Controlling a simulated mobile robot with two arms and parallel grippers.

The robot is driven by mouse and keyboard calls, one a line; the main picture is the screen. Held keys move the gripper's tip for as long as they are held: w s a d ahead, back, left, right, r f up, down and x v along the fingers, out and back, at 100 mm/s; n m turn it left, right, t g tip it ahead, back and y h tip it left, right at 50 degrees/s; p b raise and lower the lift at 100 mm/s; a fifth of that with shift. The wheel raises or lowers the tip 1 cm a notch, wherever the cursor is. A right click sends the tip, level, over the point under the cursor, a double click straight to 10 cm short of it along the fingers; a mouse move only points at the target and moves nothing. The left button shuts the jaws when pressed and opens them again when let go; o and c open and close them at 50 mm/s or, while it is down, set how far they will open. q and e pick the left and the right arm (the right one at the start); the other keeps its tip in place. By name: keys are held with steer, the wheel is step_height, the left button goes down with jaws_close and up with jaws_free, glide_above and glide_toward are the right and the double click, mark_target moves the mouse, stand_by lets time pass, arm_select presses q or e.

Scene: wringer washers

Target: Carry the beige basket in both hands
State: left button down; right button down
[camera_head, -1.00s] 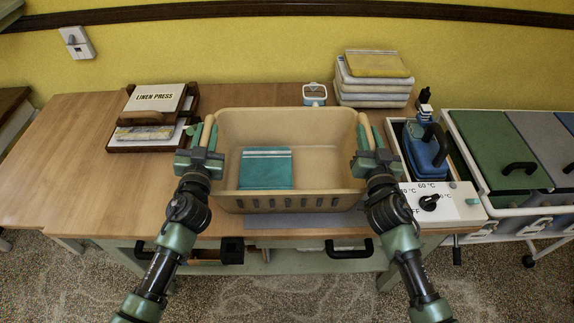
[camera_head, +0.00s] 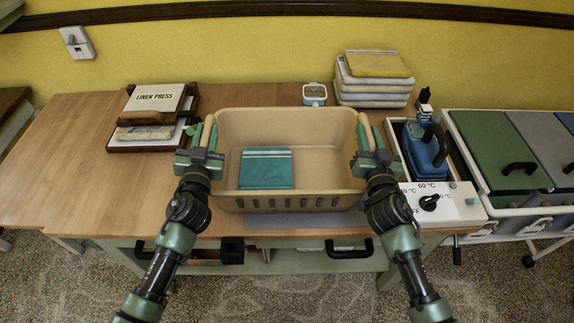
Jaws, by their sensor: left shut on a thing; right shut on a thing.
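The beige basket (camera_head: 325,180) is at the middle of the wooden table, near its front edge. A folded teal cloth (camera_head: 266,172) with pale stripes lies inside it, left of centre. My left gripper (camera_head: 206,140) is shut on the basket's left handle. My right gripper (camera_head: 366,140) is shut on its right handle. The fingers partly hide both handles. The basket looks level. I cannot tell whether its bottom touches the table.
The wooden table (camera_head: 80,165) is bare at the left. A linen press box (camera_head: 155,105) stands behind left, and folded towels (camera_head: 372,85) and a small white-and-blue item (camera_head: 314,95) behind right. A washer with a dial panel (camera_head: 445,205) adjoins the right side. Yellow wall behind.

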arm_select(q)
steer(key=shift+r, duration=0.15)
arm_select(e)
steer(key=shift+d+r, duration=0.1)
steer(key=shift+d, duration=0.05)
